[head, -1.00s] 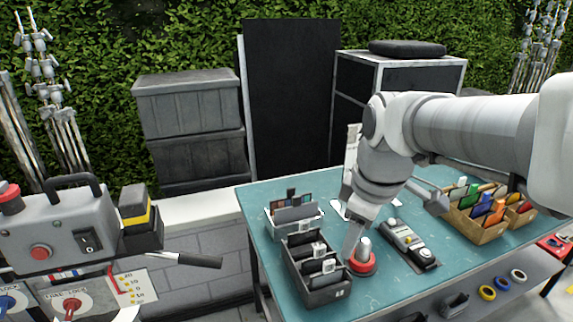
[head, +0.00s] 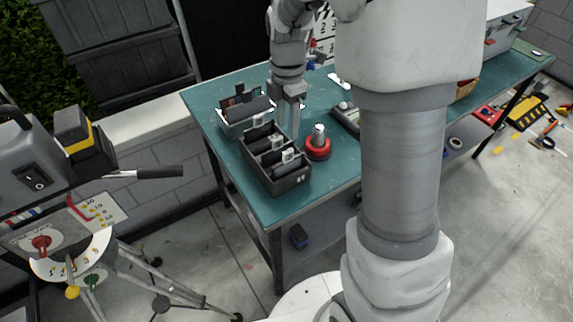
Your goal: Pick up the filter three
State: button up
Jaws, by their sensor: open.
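A black divided box (head: 290,184) stands on the teal table (head: 335,175), with several dark flat filters upright in its slots. Some carry white tags, such as this filter (head: 291,155) near the front and this one (head: 278,141) behind it. The numbers are too small to read, so I cannot tell which is filter three. My gripper (head: 291,122) points down at the back right corner of the box, fingers apart and nothing seen between them. I cannot tell whether the fingertips touch the box or a filter.
A light tray (head: 228,127) with dark plates stands just behind the box. A red-based knob (head: 318,150) stands close to its right, and a grey device (head: 346,115) lies beyond. My arm covers much of the table's right side. A control box (head: 30,160) with a lever stands at left.

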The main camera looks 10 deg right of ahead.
aim_at(288, 151)
notch_tip(288, 151, down, 11)
jog(key=shift+s+r, duration=0.1)
jog(key=shift+s, duration=0.05)
dwell(0.4)
grip_shut()
dwell(1.3)
